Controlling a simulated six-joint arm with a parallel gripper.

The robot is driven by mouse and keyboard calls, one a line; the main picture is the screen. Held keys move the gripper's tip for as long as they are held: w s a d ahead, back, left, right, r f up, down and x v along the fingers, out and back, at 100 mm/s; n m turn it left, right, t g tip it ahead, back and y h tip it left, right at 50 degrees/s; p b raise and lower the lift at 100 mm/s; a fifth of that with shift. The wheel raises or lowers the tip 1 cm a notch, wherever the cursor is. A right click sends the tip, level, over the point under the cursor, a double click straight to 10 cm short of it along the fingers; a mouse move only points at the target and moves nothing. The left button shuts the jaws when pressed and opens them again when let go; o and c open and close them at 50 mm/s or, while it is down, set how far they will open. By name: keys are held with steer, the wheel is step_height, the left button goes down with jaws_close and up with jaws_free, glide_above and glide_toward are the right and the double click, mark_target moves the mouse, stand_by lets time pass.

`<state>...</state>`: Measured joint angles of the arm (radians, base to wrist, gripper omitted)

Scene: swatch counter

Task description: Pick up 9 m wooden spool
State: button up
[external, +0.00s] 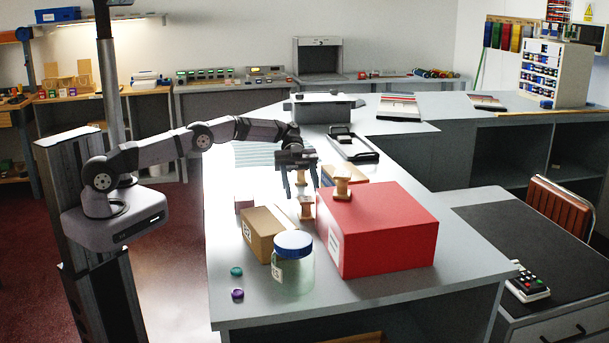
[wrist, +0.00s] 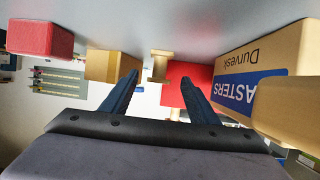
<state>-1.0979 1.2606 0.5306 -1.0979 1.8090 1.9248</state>
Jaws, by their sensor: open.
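Wooden spools show in the external view, with no readable length marking. One spool (external: 306,208) stands on the counter left of the red box. Another spool (external: 341,187) appears at the top left edge of the red box. A tan piece (external: 300,178) behind my fingers may be another spool. My gripper (external: 302,190) is open and points down above the counter, near these spools. In the wrist view, a spool (wrist: 160,66) appears between and beyond the two fingertips of my gripper (wrist: 158,80); nothing is held. I cannot match it surely to one in the external view.
A large red box (external: 385,235) stands right of my gripper. A black tray (external: 352,148) lies behind. In the wrist view, a printed carton (wrist: 240,65) is close at right.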

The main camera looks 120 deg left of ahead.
mark_target(306, 206)
steer(key=shift+x, duration=0.75)
steer(key=shift+d, duration=0.1)
steer(key=p+x, duration=0.2)
steer(key=x, duration=0.2)
steer(key=shift+w+d+p, duration=0.15)
steer(key=shift+p, duration=0.2)
steer(key=shift+w+d+f, duration=0.25)
steer(key=shift+d+f, duration=0.05)
steer(key=c, duration=1.1)
